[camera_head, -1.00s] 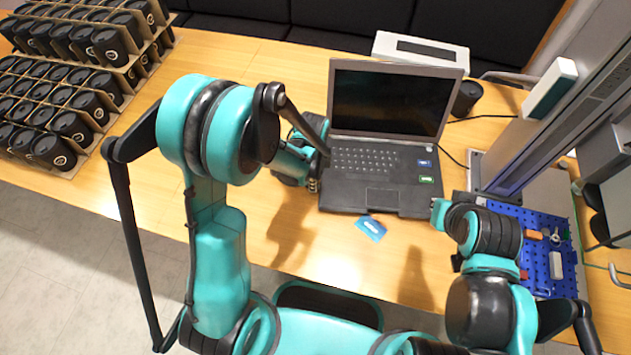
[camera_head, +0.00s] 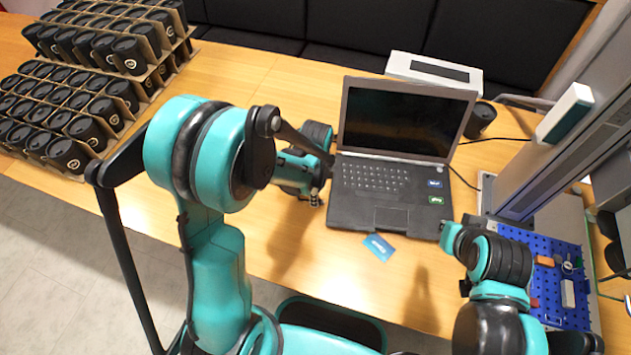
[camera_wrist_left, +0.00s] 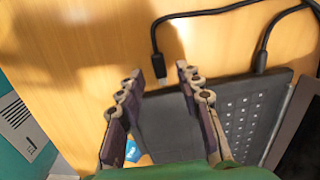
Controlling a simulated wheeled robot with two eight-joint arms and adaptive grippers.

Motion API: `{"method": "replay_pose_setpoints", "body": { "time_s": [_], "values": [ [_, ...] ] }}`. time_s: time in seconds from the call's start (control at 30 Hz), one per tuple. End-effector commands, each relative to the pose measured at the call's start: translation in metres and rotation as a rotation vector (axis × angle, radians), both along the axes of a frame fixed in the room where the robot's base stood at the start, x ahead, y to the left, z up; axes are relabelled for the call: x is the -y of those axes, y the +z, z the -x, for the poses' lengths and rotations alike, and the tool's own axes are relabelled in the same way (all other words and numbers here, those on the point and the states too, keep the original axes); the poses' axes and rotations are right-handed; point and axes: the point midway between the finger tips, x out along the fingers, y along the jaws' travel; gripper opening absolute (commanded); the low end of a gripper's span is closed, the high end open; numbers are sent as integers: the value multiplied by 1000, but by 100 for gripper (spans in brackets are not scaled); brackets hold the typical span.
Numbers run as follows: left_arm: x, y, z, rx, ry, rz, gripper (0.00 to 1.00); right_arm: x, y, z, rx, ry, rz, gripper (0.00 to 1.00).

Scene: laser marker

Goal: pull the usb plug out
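The open black laptop (camera_head: 390,215) stands on the wooden table, its left side beside my left gripper (camera_head: 317,190). In the left wrist view my left gripper (camera_wrist_left: 158,72) is open, with its two fingers apart. A black USB plug (camera_wrist_left: 161,75) on a cable shows between the fingertips, with its metal end toward the laptop's edge (camera_wrist_left: 215,82). It looks just clear of that edge, but I cannot tell for sure. A second cable's plug (camera_wrist_left: 261,62) meets the laptop further right. My right arm is at the right; its fingers are not clearly seen.
A blue card (camera_head: 378,247) lies in front of the laptop. A blue pegboard tray (camera_head: 550,250) with small parts and a grey post (camera_head: 560,150) stand at the right. Racks of black cups (camera_head: 80,120) fill the left. The table between is clear.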

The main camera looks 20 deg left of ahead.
Motion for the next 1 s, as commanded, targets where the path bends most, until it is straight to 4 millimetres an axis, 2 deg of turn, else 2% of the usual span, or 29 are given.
{"method": "replay_pose_setpoints", "body": {
  "time_s": [0.2, 0.4, 0.6, 1.0],
  "values": [
    [0, 50, 1, 0, 0, 0, 35, 0, 0, 0, 0, 0, 0, 0],
    [0, 84, 1, 0, 1, -1, 35, 0, 0, 0, 0, 0, 0, 0],
    [0, 97, 1, 0, 1, -1, 35, 0, 0, 0, 0, 0, 0, 0],
    [0, 98, 0, 0, 1, -1, 35, 0, 0, 0, 0, 0, 0, 0]
  ]
}}
